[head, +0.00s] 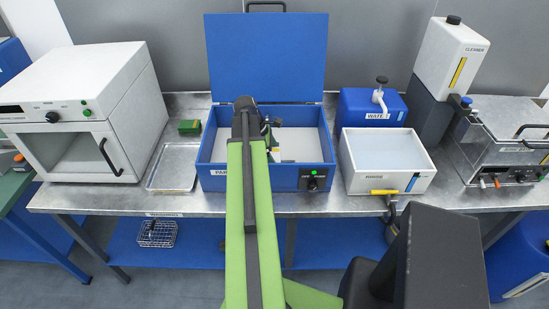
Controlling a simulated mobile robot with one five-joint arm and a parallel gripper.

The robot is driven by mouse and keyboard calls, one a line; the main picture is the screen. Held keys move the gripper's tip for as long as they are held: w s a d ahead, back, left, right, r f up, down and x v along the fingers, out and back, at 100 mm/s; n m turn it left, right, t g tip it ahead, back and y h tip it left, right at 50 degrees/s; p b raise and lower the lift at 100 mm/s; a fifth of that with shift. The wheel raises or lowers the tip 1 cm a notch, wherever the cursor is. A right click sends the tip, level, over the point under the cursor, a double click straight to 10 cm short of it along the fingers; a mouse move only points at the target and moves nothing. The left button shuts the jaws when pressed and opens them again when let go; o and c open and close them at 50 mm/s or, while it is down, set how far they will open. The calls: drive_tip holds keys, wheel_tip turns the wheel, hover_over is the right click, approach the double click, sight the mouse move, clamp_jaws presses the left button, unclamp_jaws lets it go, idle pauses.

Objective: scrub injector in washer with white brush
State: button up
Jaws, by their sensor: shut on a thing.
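The washer (210,178) is an open blue box with a pale inside, and its blue lid (285,55) stands up at the back. My green arm reaches into it from the front and covers its middle. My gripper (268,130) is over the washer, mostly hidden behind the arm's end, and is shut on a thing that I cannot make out. Small dark and green parts show beside the arm inside the washer, too small to tell apart. I cannot pick out the injector or the white brush for certain.
Left of the washer are a metal tray (158,187), a small green block (190,127) and a white oven (75,105). To the right are a white rinse bin (365,180), a blue water container (352,112), a cleaner bottle (448,55) and a metal tank (490,160).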

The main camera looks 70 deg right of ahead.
drive_tip(key=shift+s, duration=0.15)
